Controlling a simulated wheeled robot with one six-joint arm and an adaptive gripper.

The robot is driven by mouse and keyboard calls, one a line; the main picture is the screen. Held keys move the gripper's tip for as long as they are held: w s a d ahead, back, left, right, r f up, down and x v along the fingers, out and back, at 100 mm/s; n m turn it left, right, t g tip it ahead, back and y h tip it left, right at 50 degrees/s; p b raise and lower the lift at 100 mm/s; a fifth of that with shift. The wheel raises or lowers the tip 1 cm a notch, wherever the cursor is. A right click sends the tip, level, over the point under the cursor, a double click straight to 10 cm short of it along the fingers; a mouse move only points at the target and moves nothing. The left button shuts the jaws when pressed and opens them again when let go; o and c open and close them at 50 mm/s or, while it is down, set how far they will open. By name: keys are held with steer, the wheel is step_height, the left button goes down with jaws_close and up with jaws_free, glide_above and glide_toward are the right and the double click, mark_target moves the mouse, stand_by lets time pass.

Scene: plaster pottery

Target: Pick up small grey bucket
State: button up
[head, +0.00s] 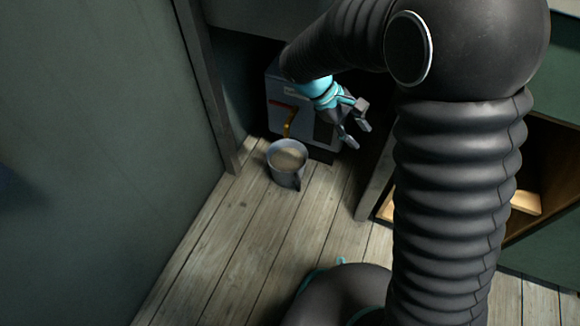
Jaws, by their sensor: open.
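A small grey bucket (287,164) stands upright on the wooden floor in the head view, with something pale tan inside it. It is in the corner by the green wall. My gripper (358,127) is open and empty. In the picture it is above and to the right of the bucket, apart from it, with its fingers pointing to the lower right. My arm covers part of the right side of the view.
A grey box (298,118) with a yellow and red mark stands just behind the bucket. A dark upright post (212,92) is at its left, by the green wall (100,130). An open wooden shelf (528,200) is at the right. The plank floor (225,245) in front is clear.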

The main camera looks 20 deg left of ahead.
steer(key=w+a+f+n+t+h+b, duration=0.1)
steer(key=a+f+n+h, duration=0.1)
steer(key=a+f, duration=0.35)
steer(key=w+a+f+n+t+h, duration=0.1)
steer(key=a+f+n+t, duration=0.1)
steer(key=a+f+n, duration=0.3)
steer(key=n+t+h+b, duration=0.1)
steer(key=t+h, duration=0.1)
steer(key=t, duration=0.1)
glide_above(299, 184)
steer(key=s+a, duration=0.1)
steer(key=s, duration=0.2)
step_height(299, 184, down, 10)
steer(key=s+a+f+n+t+y+b, duration=0.1)
steer(key=s+a+f+n+t, duration=0.3)
steer(key=f, duration=0.5)
steer(key=s+a+f+n+t+y+b, duration=0.1)
steer(key=s+a+f+n+t, duration=0.25)
steer(key=f, duration=0.55)
steer(key=shift+f+x, duration=0.2)
steer(key=shift+x, duration=3.3)
steer(key=shift+f+x, duration=0.2)
steer(key=shift+x, duration=3.3)
jaws_close()
